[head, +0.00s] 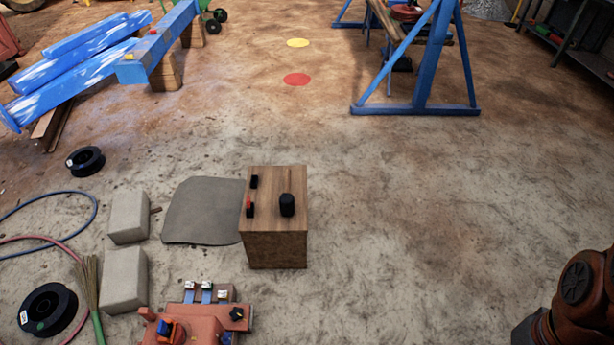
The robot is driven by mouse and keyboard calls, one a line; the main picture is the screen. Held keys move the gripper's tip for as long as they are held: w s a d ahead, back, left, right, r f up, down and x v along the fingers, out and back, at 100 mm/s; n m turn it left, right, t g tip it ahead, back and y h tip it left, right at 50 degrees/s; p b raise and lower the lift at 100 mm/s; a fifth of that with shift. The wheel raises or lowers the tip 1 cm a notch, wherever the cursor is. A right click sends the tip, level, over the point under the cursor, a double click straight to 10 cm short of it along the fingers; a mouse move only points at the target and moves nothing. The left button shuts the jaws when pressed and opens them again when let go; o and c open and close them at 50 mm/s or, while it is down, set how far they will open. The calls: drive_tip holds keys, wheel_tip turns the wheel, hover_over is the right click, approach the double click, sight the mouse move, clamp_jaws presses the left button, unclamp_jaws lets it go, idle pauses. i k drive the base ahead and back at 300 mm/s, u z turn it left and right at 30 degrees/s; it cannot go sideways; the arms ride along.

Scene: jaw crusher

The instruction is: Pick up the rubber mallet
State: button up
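A wooden block (275,252) stands on the ground left of centre in the head view. On its top, at the right, sits a black, rounded, cylinder-like piece (287,204), which looks like the head of the rubber mallet. A thin brownish strip behind it on the block top may be its handle, but it blends with the wood and I cannot tell for sure. My gripper is not in view; only an orange and black part of my arm shows at the lower right.
Beside it on the block lie a small black item (254,181) and a red-and-black item (249,206). Two pale blocks (128,217) (124,280), a grey mat (203,211) and an orange machine (196,325) are near. The ground to the right is clear.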

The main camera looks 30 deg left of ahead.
sight(287, 201)
drive_tip(key=i, duration=1.8)
drive_tip(key=u, duration=3.35)
drive_tip(key=i, duration=0.5)
